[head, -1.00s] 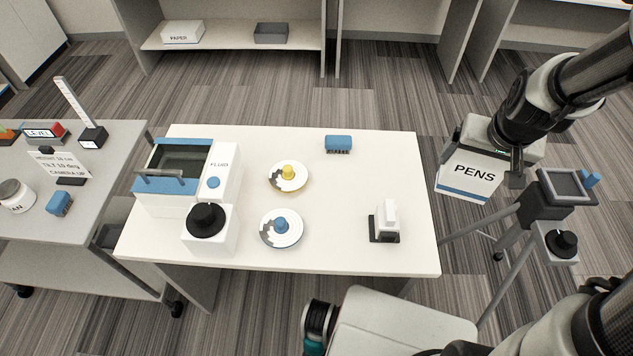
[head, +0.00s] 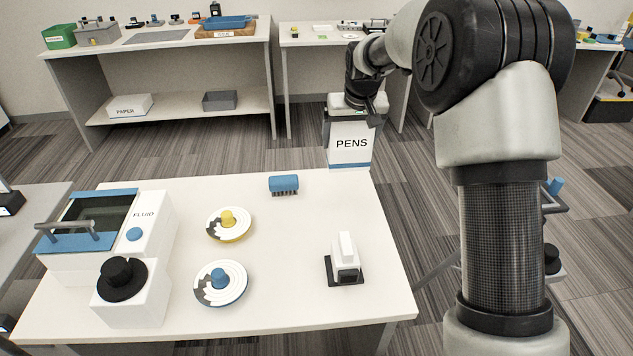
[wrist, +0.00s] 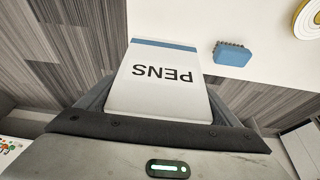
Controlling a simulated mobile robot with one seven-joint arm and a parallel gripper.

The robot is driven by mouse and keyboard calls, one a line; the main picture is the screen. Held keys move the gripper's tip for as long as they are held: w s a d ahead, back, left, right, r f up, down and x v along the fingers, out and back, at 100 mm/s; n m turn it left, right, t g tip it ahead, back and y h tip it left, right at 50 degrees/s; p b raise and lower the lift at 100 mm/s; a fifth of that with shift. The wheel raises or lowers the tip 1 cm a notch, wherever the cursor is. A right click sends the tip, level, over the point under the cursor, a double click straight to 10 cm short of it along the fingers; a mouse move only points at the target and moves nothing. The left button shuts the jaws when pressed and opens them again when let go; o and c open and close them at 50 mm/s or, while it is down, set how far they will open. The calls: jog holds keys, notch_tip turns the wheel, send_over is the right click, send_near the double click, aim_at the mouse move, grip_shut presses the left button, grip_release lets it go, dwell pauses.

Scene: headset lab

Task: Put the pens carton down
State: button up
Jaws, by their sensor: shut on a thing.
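The pens carton (head: 350,151) is a white box with a blue band along its bottom and "PENS" on its face. My gripper (head: 350,112) is shut on it from above. In the head view the carton hangs upright at the far right corner of the white table (head: 300,225); I cannot tell whether its base is over the top or just beyond the edge. In the wrist view the carton (wrist: 163,85) fills the space ahead of the gripper, with the table edge beside it. The fingers are mostly hidden there.
A blue brush (head: 284,184) lies near the table's far edge. Yellow-knobbed (head: 229,224) and blue-knobbed (head: 220,283) discs, a small white device (head: 345,260) and the fluid machine (head: 125,235) also stand on it. The far right of the tabletop is bare.

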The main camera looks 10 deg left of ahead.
aim_at(348, 167)
notch_tip(348, 167, down, 9)
jog(key=shift+f+b, duration=0.15)
jog(key=shift+b, duration=0.55)
